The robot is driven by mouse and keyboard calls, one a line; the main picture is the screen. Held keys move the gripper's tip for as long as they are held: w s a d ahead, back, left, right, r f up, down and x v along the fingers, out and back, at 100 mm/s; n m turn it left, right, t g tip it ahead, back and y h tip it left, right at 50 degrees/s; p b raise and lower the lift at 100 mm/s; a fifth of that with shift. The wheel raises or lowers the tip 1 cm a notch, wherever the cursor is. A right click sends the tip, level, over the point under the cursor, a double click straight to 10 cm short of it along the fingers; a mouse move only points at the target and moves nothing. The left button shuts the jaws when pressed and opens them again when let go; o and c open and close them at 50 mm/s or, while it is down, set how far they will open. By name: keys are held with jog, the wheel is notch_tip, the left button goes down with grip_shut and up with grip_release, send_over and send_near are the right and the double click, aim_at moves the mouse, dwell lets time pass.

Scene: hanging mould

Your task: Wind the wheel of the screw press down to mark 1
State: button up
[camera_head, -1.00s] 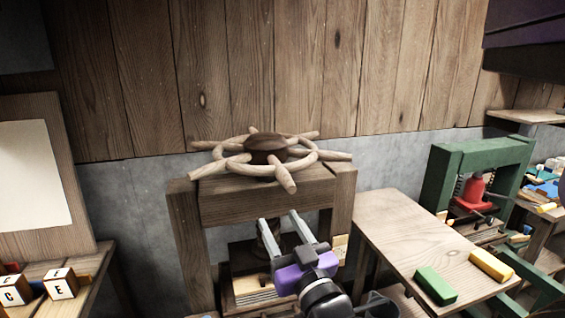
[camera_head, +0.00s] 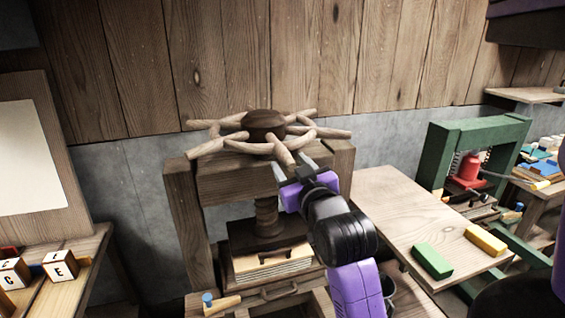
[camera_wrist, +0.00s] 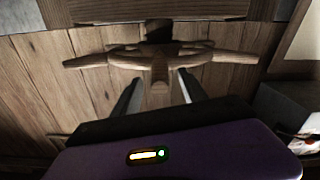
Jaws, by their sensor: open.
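The screw press wheel (camera_head: 222,146) is pale wood with several spoke handles and a dark hub (camera_head: 264,125), on top of the dark wooden press frame (camera_head: 182,225). Below it are the screw (camera_head: 266,215) and a pressing board over a stack with a pale block (camera_head: 270,262). My gripper (camera_head: 292,168) is at the wheel's near side, open, its fingers around the near handle end. In the wrist view the wheel (camera_wrist: 130,58) is ahead, and one handle (camera_wrist: 160,92) points at me between the open fingers of my gripper (camera_wrist: 160,90). I cannot make out mark 1.
A wooden table (camera_head: 390,205) on the right holds a green block (camera_head: 432,261) and a yellow block (camera_head: 485,240). A green press (camera_head: 440,160) stands behind it. Lettered cubes (camera_head: 60,265) lie on the left bench. A plank wall is close behind the wheel.

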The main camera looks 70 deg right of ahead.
aim_at(282, 154)
jog(key=shift+w+d+f+b, duration=0.2)
jog(key=shift+w+d+b, duration=0.25)
jog(key=shift+b, duration=1.45)
jog(key=b+x, duration=0.2)
jog(key=b, duration=0.1)
jog(key=shift+w+d, duration=0.1)
jog(key=shift+d, duration=0.1)
jog(key=shift+w+d+r, duration=0.25)
jog(key=shift+w+d, duration=0.1)
jog(key=shift+d, duration=0.05)
jog(key=shift+p+x, duration=0.3)
jog(key=shift+x, duration=0.55)
grip_shut()
